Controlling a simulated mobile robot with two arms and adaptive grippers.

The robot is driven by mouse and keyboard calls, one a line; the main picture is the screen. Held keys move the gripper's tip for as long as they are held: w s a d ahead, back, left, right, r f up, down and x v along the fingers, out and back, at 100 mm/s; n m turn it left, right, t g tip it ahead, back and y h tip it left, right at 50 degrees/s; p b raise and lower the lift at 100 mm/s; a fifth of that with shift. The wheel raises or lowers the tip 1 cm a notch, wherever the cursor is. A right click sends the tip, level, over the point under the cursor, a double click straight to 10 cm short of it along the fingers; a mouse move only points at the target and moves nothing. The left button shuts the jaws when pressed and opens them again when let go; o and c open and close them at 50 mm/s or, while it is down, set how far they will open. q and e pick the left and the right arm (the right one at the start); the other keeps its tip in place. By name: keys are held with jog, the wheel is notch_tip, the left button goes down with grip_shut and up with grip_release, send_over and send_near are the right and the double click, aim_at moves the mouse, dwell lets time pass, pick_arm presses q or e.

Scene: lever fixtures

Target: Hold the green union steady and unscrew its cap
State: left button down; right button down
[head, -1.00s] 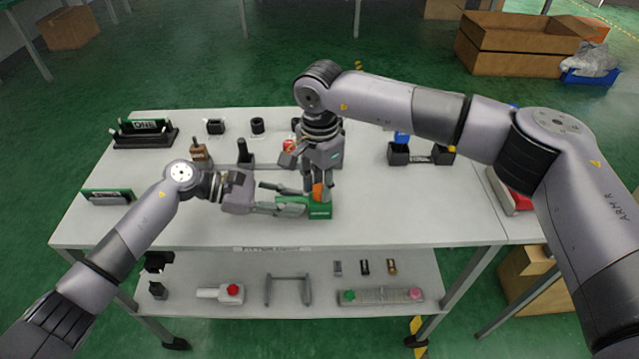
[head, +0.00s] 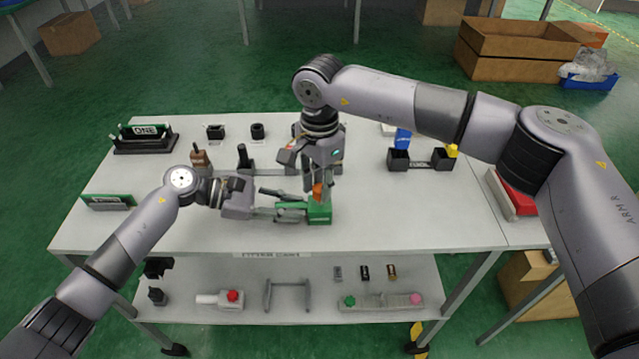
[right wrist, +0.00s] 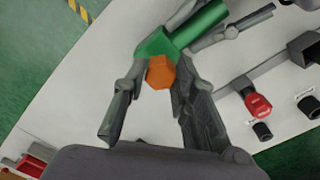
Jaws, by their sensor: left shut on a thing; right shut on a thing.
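My right gripper (right wrist: 157,80) comes from above and is shut on the orange cap, one finger on each side. The fingers partly hide the cap in the head view.
Several black fixtures and a brown-handled one (head: 200,159) stand behind on the table. A black bracket (head: 420,160) with blue and yellow pieces is at right. A green-backed plate (head: 108,201) is at left. The front right tabletop is clear.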

aim_at(320, 188)
jog(key=shift+r, duration=0.15)
jog(key=shift+r, duration=1.4)
pick_arm(q)
jog(key=c, duration=1.3)
grip_release()
jog(key=v, duration=1.2)
